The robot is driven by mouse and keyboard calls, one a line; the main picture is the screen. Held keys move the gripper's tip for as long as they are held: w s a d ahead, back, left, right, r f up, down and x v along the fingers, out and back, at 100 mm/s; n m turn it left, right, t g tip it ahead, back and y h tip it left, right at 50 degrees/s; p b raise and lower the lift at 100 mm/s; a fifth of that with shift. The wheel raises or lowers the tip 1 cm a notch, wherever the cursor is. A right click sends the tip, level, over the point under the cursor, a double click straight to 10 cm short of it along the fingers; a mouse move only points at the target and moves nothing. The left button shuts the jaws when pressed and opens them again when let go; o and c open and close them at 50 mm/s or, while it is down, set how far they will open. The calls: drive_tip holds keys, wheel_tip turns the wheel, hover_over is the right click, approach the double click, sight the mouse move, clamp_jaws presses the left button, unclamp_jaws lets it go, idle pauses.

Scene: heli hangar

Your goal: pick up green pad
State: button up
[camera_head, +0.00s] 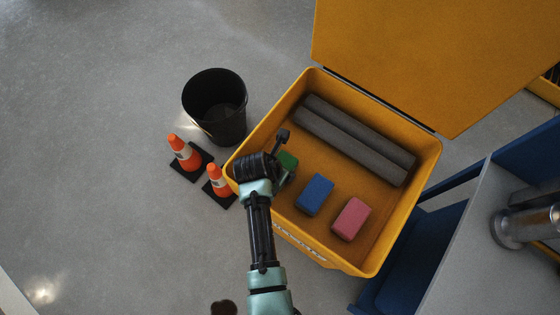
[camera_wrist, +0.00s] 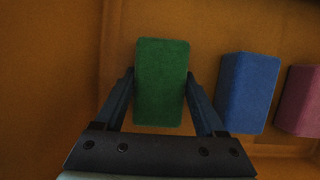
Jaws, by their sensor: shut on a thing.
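The green pad (camera_wrist: 162,82) is a rounded rectangular block inside the yellow bin (camera_head: 400,225). In the wrist view my gripper (camera_wrist: 161,80) has one finger against each long side of it and is shut on it. In the head view the green pad (camera_head: 288,161) is partly hidden by my gripper (camera_head: 285,165), which reaches in over the bin's left wall. I cannot tell whether the pad touches the bin floor.
A blue pad (camera_head: 315,194) and a pink pad (camera_head: 351,219) lie right of the green one. Two dark grey rolls (camera_head: 350,145) lie along the bin's back. The yellow lid (camera_head: 440,60) stands open. A black bucket (camera_head: 215,105) and two orange cones (camera_head: 184,154) stand left.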

drive_tip(key=shift+c, duration=0.9)
drive_tip(key=shift+r, duration=0.2)
wheel_tip(320, 180, up, 10)
drive_tip(key=p, duration=0.4)
drive_tip(key=shift+r, duration=0.1)
